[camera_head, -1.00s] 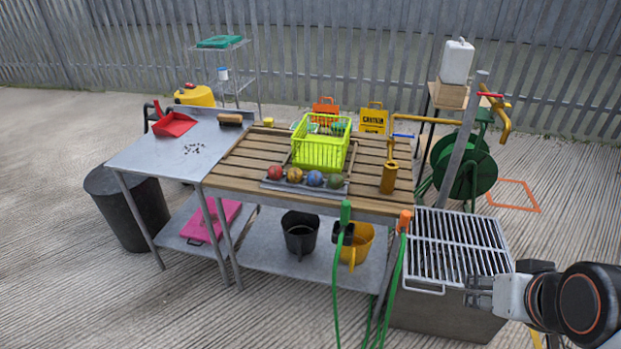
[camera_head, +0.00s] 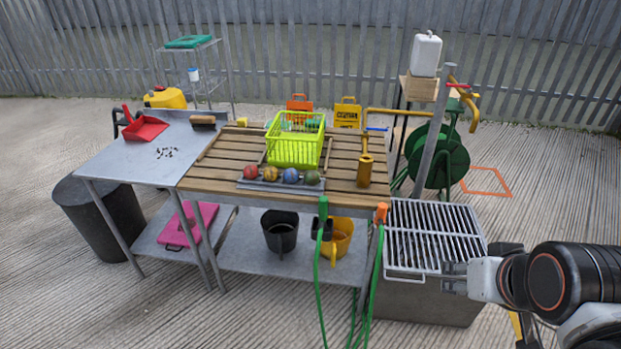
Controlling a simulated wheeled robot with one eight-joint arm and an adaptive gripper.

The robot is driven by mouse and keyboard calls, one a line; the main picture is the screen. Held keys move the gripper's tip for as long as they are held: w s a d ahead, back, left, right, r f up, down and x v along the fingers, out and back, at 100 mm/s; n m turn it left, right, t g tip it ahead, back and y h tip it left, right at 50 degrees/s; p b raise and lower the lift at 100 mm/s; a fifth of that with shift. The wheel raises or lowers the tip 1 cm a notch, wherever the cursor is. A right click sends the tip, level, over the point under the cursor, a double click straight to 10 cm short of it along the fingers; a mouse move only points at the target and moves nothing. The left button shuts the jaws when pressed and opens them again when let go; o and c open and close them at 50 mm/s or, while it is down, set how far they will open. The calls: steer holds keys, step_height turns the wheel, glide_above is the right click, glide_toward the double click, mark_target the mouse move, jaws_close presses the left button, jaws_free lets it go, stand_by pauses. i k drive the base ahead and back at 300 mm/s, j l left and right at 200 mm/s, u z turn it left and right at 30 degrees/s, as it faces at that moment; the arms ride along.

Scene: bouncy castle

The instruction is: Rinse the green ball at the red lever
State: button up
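A dull green ball (camera_head: 312,178) sits at the right end of a row of balls in a grey rack at the front of the slatted wooden table. A red lever (camera_head: 459,86) tops the yellow spout on a grey post at the right, behind the metal grate. Another tap, with a blue lever (camera_head: 377,129), stands at the table's right side. My gripper (camera_head: 448,278) is at the lower right, in front of the grate basin's right part and well away from the ball. Its fingers look small and apart, with nothing between them.
A slatted metal grate (camera_head: 430,235) covers a basin right of the table. Green hoses (camera_head: 320,270) hang at the table's front right. A lime basket (camera_head: 295,142) stands behind the balls. A green hose reel (camera_head: 440,160) stands behind the post. Floor in front is clear.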

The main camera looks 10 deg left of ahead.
mark_target(459, 86)
steer(key=i+l, duration=0.3)
steer(key=l, duration=0.15)
steer(key=i+l, duration=0.35)
steer(key=l, duration=0.1)
